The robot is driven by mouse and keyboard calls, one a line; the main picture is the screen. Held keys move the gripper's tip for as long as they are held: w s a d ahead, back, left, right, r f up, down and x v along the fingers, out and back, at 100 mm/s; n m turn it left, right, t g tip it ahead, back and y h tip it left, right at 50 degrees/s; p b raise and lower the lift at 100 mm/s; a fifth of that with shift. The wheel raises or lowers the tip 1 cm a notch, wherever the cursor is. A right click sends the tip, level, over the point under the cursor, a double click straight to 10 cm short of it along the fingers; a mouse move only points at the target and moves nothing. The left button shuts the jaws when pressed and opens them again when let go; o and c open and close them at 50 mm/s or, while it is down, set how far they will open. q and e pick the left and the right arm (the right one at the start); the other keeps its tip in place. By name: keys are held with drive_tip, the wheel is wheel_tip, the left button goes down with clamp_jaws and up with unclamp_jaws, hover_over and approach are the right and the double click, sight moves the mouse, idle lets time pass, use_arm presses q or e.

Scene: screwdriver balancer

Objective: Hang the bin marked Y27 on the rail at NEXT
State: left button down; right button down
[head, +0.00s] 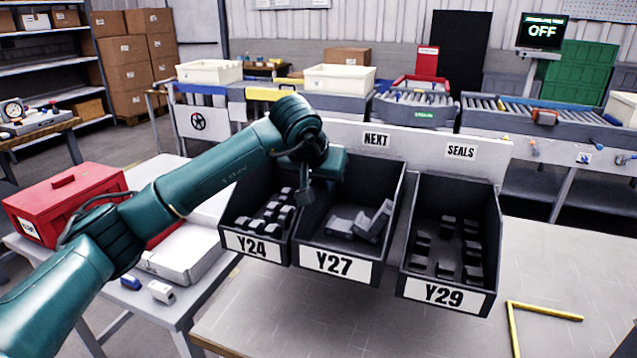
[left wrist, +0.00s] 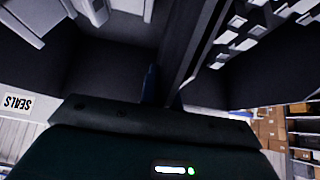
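The dark bin marked Y27 (head: 327,262) is in the middle of the row, with a few grey blocks (head: 362,224) inside. It is close beside bin Y24. The white rail panel (head: 420,146) runs behind the bins; its NEXT label (head: 376,139) is above Y27's back right. Whether Y27's back edge is hooked on the rail is hidden. My left gripper (head: 306,192) is at Y27's left wall near the back, one finger inside the bin. In the left wrist view the finger (left wrist: 150,85) lies against that wall; the other finger is hidden. My right gripper is not in view.
Bin Y24 (head: 251,246) is close on the left and bin Y29 (head: 443,297) on the right, under the SEALS label (head: 460,152); both hold small dark parts. A red toolbox (head: 65,205) stands at left. The table (head: 560,260) is clear at right except for a yellow corner mark.

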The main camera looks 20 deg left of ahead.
use_arm(q)
drive_tip(key=shift+w, duration=1.1)
drive_tip(key=shift+w+f, duration=0.25)
drive_tip(key=shift+f+b, duration=0.35)
drive_tip(key=shift+f, duration=0.5)
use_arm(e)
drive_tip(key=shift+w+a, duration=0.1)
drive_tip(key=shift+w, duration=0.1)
use_arm(q)
drive_tip(key=shift+f+b, duration=0.3)
drive_tip(key=shift+f, duration=0.05)
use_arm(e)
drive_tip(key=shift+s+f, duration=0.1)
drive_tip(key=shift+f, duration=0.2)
